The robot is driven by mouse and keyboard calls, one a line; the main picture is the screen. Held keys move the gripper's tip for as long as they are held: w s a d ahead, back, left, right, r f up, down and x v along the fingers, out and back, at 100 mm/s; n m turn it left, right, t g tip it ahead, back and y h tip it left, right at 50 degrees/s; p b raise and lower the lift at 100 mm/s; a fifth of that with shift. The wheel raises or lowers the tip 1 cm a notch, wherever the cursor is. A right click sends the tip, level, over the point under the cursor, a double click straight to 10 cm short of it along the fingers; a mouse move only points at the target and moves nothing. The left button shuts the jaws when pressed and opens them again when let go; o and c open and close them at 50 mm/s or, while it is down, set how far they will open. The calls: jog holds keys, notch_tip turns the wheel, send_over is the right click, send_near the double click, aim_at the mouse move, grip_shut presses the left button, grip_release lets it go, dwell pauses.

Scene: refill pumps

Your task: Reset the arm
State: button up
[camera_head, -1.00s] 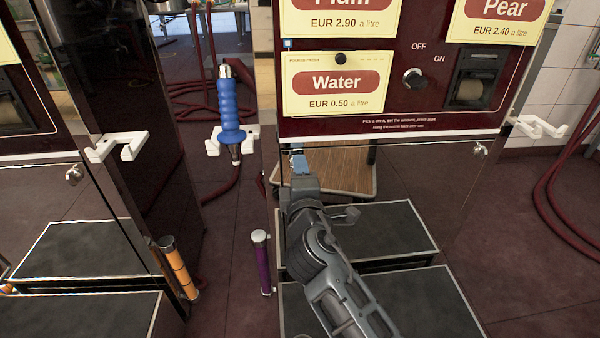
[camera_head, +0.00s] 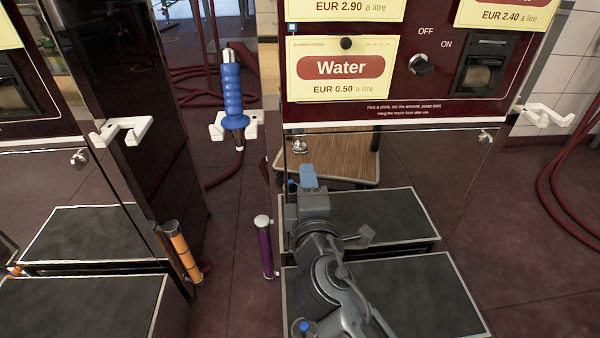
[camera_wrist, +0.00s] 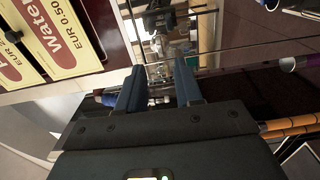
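My gripper (camera_head: 308,178) is in front of the lower part of the middle drink pump, below its Water label. In the wrist view its two blue fingers (camera_wrist: 158,88) stand apart with nothing held between them, so it is open. My grey arm reaches up from the bottom of the head view. The gripper appears clear of the pump's panel, though the exact distance is hard to tell.
A blue nozzle (camera_head: 232,100) hangs in a white holder (camera_head: 251,127) left of the pump. The Water label (camera_head: 341,68) and a black knob (camera_head: 421,64) are on the panel. Purple (camera_head: 265,250) and orange (camera_head: 181,250) tubes stand nearby. Dark steps (camera_head: 400,285) lie below; floor right is free.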

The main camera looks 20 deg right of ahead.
jog(key=s+f+m+g+y, duration=0.1)
jog(key=s+f+m+y, duration=0.3)
jog(key=s, duration=0.7)
jog(key=s+f+m+g+y, duration=0.1)
jog(key=s+f, duration=0.5)
jog(key=s, duration=0.6)
jog(key=s+r+m+y, duration=0.1)
jog(key=s+r+m, duration=0.2)
jog(key=s, duration=0.6)
jog(key=s+d+r+m, duration=0.2)
jog(key=s+r+m, duration=0.45)
jog(key=s, duration=0.35)
notch_tip(320, 180, up, 17)
jog(key=p, duration=1.6)
jog(key=shift+s+d, duration=0.1)
jog(key=shift+d, duration=0.1)
